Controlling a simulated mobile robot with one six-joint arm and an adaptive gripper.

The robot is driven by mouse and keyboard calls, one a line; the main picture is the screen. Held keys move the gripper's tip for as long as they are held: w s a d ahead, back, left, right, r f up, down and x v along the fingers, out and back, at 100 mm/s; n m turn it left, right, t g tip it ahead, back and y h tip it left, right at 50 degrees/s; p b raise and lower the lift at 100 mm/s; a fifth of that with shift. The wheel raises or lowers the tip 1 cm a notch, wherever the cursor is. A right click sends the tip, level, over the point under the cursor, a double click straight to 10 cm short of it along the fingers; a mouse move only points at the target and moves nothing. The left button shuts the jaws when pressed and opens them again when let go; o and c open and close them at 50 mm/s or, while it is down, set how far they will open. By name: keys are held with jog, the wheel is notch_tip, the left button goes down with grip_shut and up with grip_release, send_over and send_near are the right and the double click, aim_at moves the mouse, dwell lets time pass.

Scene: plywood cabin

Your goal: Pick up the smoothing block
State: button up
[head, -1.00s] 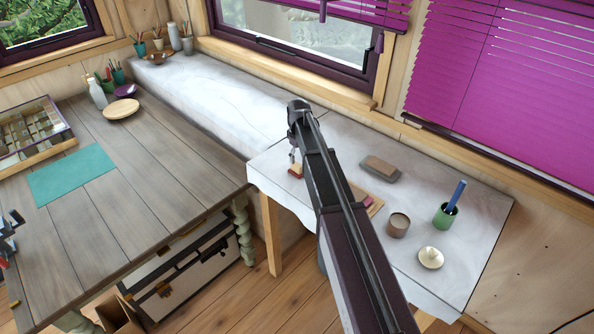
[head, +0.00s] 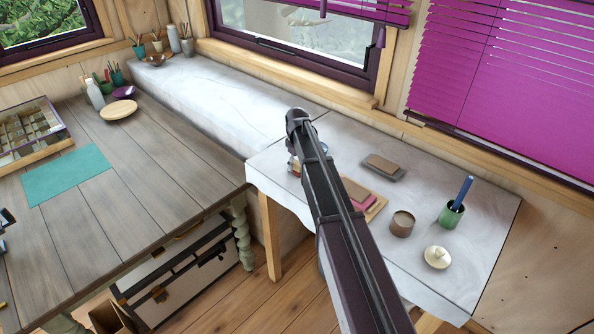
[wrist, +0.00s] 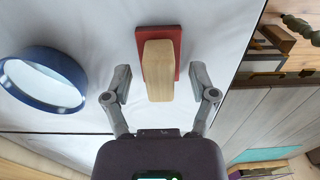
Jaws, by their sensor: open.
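The smoothing block, which I take to be a pale wooden grip on a red base (wrist: 159,72), lies on the white-covered side table (head: 430,185). My gripper (wrist: 160,80) is open in the wrist view, with one finger on each side of the wooden grip and a gap on both sides. Whether the fingertips are level with the block or above it, I cannot tell.
A blue-rimmed round object (wrist: 43,80) is close beside the left finger. A brown-grey block (head: 383,167), pink blocks on a board (head: 358,195), a brown cup (head: 402,224), a green cup (head: 451,214) and a cream lidded piece (head: 437,257) share the table.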

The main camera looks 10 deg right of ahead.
aim_at(297, 162)
dwell(0.4)
grip_shut()
jog(key=shift+r, duration=0.2)
notch_tip(297, 162, up, 3)
jog(key=p, duration=0.3)
jog(key=shift+f, duration=0.1)
jog(key=s+r+p, duration=0.1)
jog(key=s+p, duration=0.1)
jog(key=s, duration=1.4)
jog(key=shift+r, duration=0.4)
